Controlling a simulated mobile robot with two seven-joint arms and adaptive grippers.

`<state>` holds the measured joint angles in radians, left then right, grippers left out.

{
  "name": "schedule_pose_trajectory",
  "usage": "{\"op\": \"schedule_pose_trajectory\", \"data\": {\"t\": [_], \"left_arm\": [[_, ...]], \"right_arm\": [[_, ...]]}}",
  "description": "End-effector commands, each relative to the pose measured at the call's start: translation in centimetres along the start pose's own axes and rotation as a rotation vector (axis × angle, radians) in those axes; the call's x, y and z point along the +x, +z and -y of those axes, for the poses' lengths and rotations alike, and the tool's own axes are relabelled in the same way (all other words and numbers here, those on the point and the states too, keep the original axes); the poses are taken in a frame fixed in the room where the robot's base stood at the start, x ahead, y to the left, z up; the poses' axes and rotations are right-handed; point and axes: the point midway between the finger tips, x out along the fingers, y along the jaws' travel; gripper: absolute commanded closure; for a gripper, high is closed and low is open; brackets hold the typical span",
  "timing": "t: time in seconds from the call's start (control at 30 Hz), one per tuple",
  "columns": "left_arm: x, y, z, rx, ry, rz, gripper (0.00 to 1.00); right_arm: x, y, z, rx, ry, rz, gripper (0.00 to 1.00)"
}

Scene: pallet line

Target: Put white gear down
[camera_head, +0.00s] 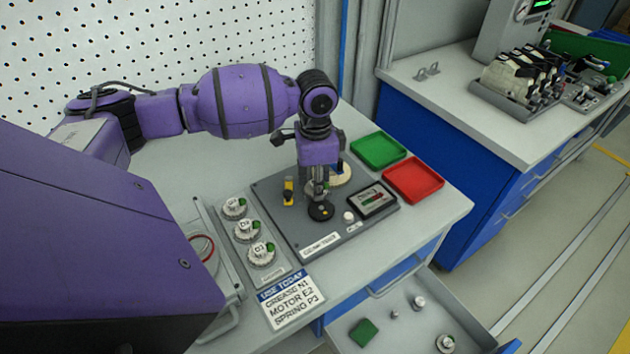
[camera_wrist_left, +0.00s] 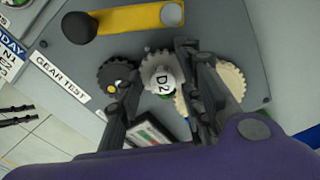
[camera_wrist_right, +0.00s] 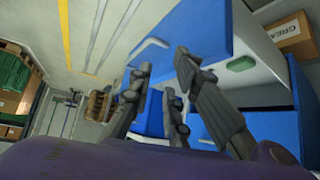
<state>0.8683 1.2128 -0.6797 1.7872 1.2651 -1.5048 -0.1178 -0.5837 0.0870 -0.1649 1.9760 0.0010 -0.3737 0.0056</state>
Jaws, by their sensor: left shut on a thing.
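The white gear, marked D2 (camera_wrist_left: 158,66), is between the fingers of my left gripper (camera_wrist_left: 157,80), which is shut on it. In the head view my left gripper (camera_head: 318,192) points down over the grey gear test board (camera_head: 290,222). The fingers largely hide the gear there. A dark gear (camera_wrist_left: 112,74) on the board is right beside the white gear, and a cream gear (camera_wrist_left: 231,78) is on the other side, partly behind a finger. I cannot tell whether the white gear is seated on the board. My right gripper (camera_wrist_right: 160,75) is open and empty, away from the table.
A yellow lever (camera_head: 288,191) and a small display (camera_head: 373,198) are on the board. Green (camera_head: 378,150) and red (camera_head: 414,180) trays lie behind and right. An open drawer (camera_head: 385,332) is below.

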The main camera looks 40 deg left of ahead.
Motion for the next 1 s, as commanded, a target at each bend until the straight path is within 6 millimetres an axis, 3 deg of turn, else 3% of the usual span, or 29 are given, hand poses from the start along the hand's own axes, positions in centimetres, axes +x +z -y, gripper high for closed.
{"op": "schedule_pose_trajectory", "data": {"t": [0.07,0.1,0.23,0.77,0.87,1.0], "left_arm": [[0.7,0.2,-0.2,0.001,0.008,0.006,0.9],[0.8,0.2,-0.3,0.001,0.009,0.007,0.64],[0.9,0.2,-0.4,0.001,0.011,0.009,0.47],[0.5,0.2,-0.3,0.001,0.01,0.009,0.47],[-0.5,0.2,-0.2,0.001,0.007,0.009,0.47],[-3.5,0.1,-0.1,0.001,0.004,0.003,0.47]], "right_arm": [[0.0,0.2,0.0,-0.001,-0.001,0.004,0.83],[0.0,0.3,0.1,-0.001,-0.002,0.006,0.83],[0.0,0.4,0.1,-0.001,-0.003,0.008,0.83],[0.1,0.5,0.5,0.011,-0.004,0.007,0.83],[0.2,0.8,0.5,0.011,-0.003,0.012,0.83],[0.1,0.2,0.4,0.01,-0.001,0.003,0.83]]}}
